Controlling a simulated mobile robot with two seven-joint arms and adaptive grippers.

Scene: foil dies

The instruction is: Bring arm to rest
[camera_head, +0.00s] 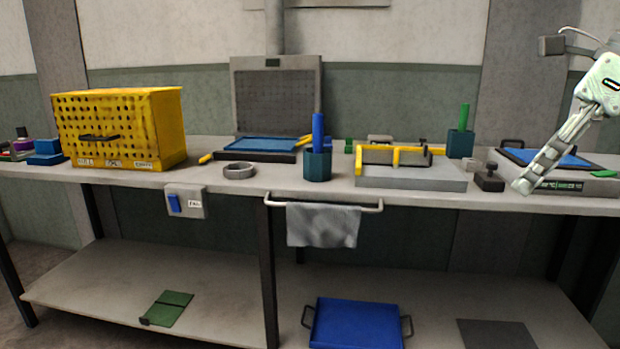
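My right gripper (524,186) comes in from the upper right, its light grey fingers pointing down and left. It appears in front of the right part of the workbench (420,199), near a dark block with a knob (488,180) and a tray with a blue surface (535,158). Its fingers overlap in this view, so I cannot see a gap between them. I see nothing held in it. Whether the fingertips touch anything is unclear. My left gripper and arm are out of view.
A yellow perforated box (120,130) stands at the bench's left. A cup with a blue tool (317,165), a grey fixture with yellow bars (410,177) and a cup with a green tool (460,143) stand across it. A towel rail (280,202) juts from the front edge.

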